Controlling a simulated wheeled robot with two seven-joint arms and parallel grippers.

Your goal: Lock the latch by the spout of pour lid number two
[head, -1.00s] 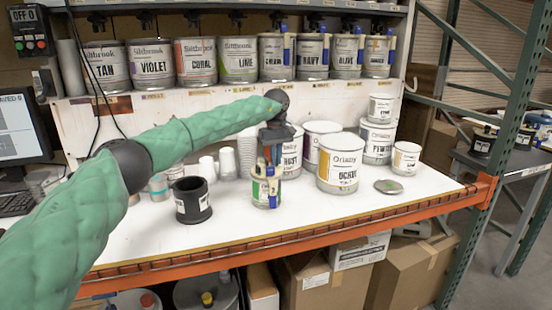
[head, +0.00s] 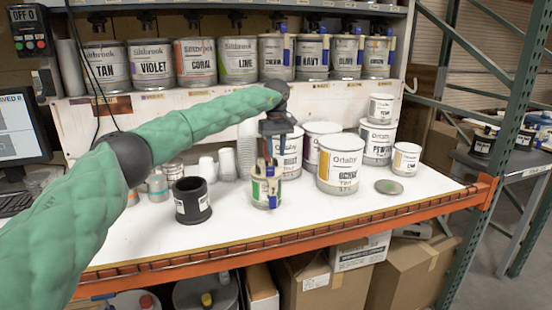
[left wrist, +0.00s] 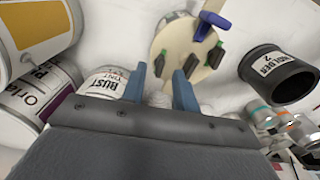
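A small can with a green label (head: 266,190) stands near the front of the bench and wears a cream pour lid with blue parts. In the left wrist view the lid (left wrist: 172,48) is a cream disc with several dark green latches (left wrist: 213,55) around a blue lever (left wrist: 209,22) at its upper edge. No number is readable on it. My left gripper (head: 268,157) hangs just above this lid, pointing down. In the left wrist view its two blue fingers (left wrist: 161,88) are apart with nothing held between them. Whether they touch the lid cannot be told. My right gripper is not in view.
A black holder cup (head: 191,201) stands left of the can. Ochre (head: 339,168) and other paint cans crowd the right and behind. A round lid (head: 388,187) lies farther right. Lidded cans line the shelf above (head: 240,88). The bench front is clear.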

